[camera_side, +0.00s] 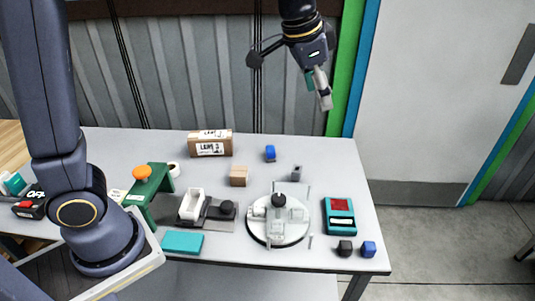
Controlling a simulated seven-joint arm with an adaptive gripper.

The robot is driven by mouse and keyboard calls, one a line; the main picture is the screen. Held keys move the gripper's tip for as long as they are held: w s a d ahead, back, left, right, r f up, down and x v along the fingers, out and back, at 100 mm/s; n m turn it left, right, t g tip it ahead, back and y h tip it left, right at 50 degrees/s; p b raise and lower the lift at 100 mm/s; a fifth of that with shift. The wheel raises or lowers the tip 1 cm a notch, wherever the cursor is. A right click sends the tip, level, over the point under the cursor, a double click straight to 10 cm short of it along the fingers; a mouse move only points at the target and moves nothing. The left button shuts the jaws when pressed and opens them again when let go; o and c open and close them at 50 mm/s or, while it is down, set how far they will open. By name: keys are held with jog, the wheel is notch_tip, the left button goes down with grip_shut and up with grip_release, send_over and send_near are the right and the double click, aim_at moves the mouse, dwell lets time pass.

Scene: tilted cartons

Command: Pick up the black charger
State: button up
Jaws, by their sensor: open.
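A small black block (345,248), which may be the black charger, sits at the table's front right corner, just left of a blue block (369,249). It is too small to be sure what it is. My gripper (320,95) is open and appears empty, high in the air at the top of the view. It hangs well above the table, far from the black block, with its fingers pointing down.
On the white table (330,160) stand a round white fixture (278,232), a teal device with a red screen (340,216), a labelled carton (210,143), a small brown box (239,175), a green stand (148,190) and a teal pad (183,243). The back right is mostly clear.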

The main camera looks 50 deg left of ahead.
jog(key=w+d+f+m+g, duration=0.2)
jog(key=w+d+f, duration=0.3)
jog(key=d+f, duration=0.3)
jog(key=m+g, duration=0.1)
jog(key=g, duration=0.1)
send_over(346, 244)
notch_tip(346, 244, down, 17)
jog(key=shift+y, duration=0.3)
jog(key=f, duration=1)
jog(key=shift+s+d+f, duration=0.1)
jog(key=shift+s+d, duration=0.1)
jog(key=shift+d, duration=0.15)
jog(key=shift+w+a+f, duration=0.15)
jog(key=shift+f, duration=1.4)
jog(key=shift+w+a+f, duration=0.1)
jog(key=shift+a+f, duration=0.05)
jog(key=shift+f, duration=1.35)
jog(key=shift+c, duration=0.4)
grip_shut()
